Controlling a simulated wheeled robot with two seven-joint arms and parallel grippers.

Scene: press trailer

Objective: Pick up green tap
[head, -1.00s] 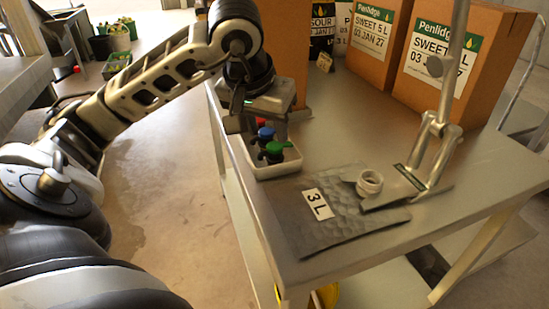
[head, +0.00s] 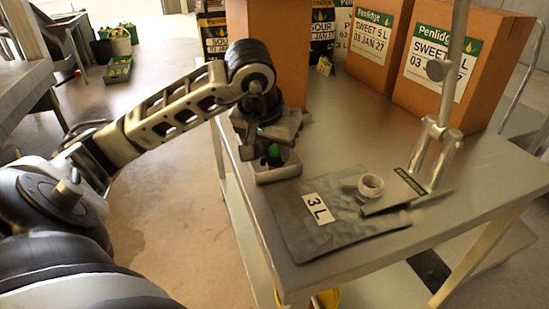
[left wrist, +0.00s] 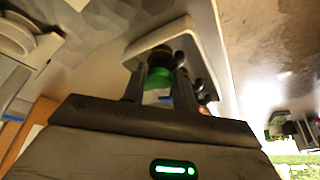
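The green tap (head: 274,151) sits in a small white tray (head: 282,174) on the table's left side, mostly covered by my left gripper (head: 262,157). In the left wrist view, the two fingers of my left gripper (left wrist: 160,82) stand apart, with the green tap (left wrist: 160,96) showing between and beyond them. Whether the fingers touch it cannot be told. The tray's pale rim (left wrist: 139,48) shows past the fingers. The red and blue taps are hidden in the head view now. My right gripper is not in view.
A metal stand (head: 436,150) rises at the right. Cardboard boxes (head: 460,65) line the back. The table's left edge is close to the tray.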

